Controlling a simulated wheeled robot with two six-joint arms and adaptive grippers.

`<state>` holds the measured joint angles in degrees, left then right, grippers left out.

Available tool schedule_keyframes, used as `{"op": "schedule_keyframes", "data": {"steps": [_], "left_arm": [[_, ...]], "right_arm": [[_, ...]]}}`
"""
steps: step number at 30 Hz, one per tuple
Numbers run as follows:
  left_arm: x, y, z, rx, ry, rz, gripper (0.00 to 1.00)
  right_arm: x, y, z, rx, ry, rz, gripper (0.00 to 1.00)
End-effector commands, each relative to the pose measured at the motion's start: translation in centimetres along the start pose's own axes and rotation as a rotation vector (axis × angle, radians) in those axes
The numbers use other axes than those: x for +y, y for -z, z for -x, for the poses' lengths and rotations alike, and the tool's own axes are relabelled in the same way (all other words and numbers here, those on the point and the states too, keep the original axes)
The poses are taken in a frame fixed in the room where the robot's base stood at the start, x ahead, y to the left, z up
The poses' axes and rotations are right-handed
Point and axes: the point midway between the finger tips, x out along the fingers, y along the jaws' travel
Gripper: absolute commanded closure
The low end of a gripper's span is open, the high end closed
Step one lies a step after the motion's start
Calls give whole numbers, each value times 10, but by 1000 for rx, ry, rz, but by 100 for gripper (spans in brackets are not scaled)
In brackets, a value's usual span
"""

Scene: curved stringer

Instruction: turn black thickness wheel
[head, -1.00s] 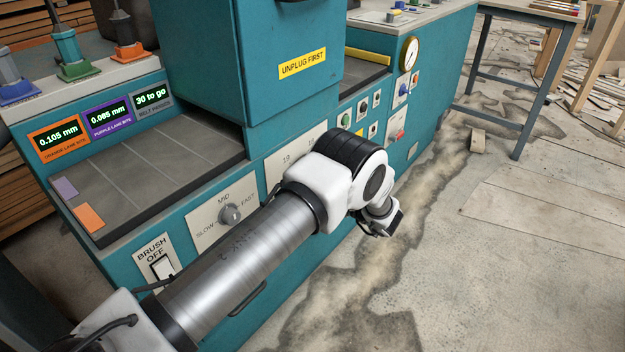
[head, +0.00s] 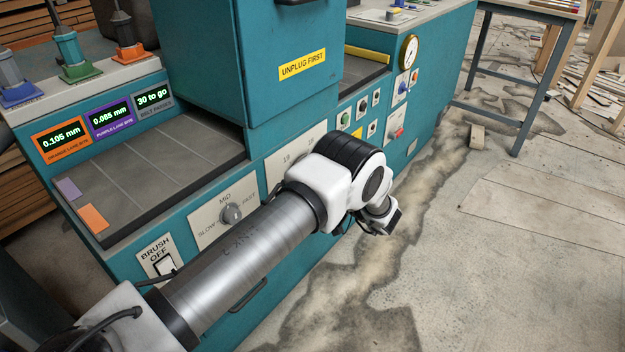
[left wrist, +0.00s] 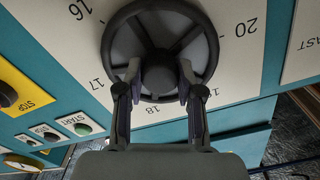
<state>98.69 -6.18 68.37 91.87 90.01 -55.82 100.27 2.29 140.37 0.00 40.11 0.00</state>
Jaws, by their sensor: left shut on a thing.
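The black thickness wheel (left wrist: 211,42) is seen from close up in the left wrist view, with a round hub, spokes and a dark rim. It sits on a pale dial plate (left wrist: 239,60) numbered from 16 to 20. My left gripper (left wrist: 160,76) has one finger on each side of the hub and is shut on the wheel. In the head view my left arm covers the wheel and gripper, leaving only part of the dial plate (head: 312,140) showing. My right gripper is in neither view.
The teal machine has a speed knob (head: 232,213), a brush switch (head: 163,264) reading OFF and a grey bed (head: 150,165). The orange display (head: 62,138) reads 0.105 mm. START (left wrist: 82,129) and STOP (left wrist: 8,94) buttons are left of the wheel. The floor at right is clear nearby.

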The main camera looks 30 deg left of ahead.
Motion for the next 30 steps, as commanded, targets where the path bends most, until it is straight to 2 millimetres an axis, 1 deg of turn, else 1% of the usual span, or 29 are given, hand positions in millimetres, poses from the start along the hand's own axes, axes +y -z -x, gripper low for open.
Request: {"op": "schedule_keyframes", "data": {"steps": [6, 15, 21, 30], "left_arm": [[0, 0, 0, 0, 0, -181, 98], [0, 0, 0, 0, 0, -348, 98], [0, 0, 0, 0, 0, -395, 98], [0, 0, 0, 0, 0, -406, 98]], "right_arm": [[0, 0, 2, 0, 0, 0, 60], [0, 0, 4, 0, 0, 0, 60], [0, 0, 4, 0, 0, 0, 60], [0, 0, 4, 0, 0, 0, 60]]}}
